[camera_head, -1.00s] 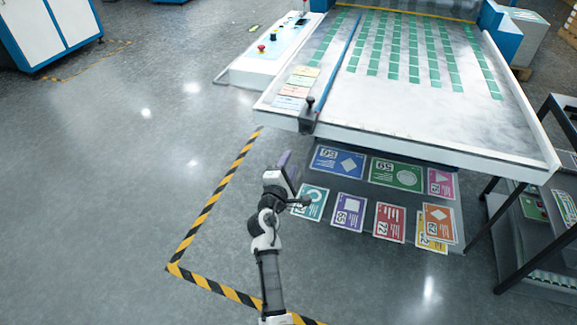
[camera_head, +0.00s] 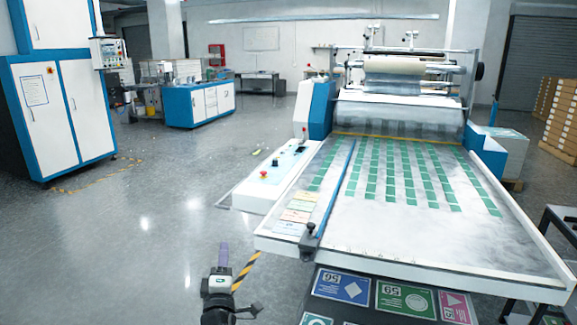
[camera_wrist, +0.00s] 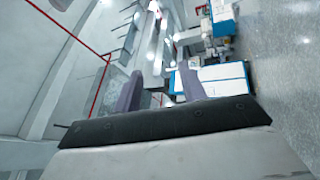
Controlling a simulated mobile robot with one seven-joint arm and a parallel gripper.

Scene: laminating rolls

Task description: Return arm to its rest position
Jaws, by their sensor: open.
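My gripper (camera_head: 223,256) shows at the lower middle of the head view, raised over the floor to the left of the laminating machine's table. In the wrist view its two purple-grey fingers (camera_wrist: 160,88) stand apart, with nothing between them. It is open and empty. The lower part of my arm is cut off by the bottom edge of the head view.
The laminating machine's table (camera_head: 420,240) with green patches fills the right side. Coloured cards (camera_head: 404,299) lie below its front edge. A control panel (camera_head: 275,170) stands at its left. A white-blue cabinet (camera_head: 60,115) is far left. Floor (camera_head: 130,245) at left is clear.

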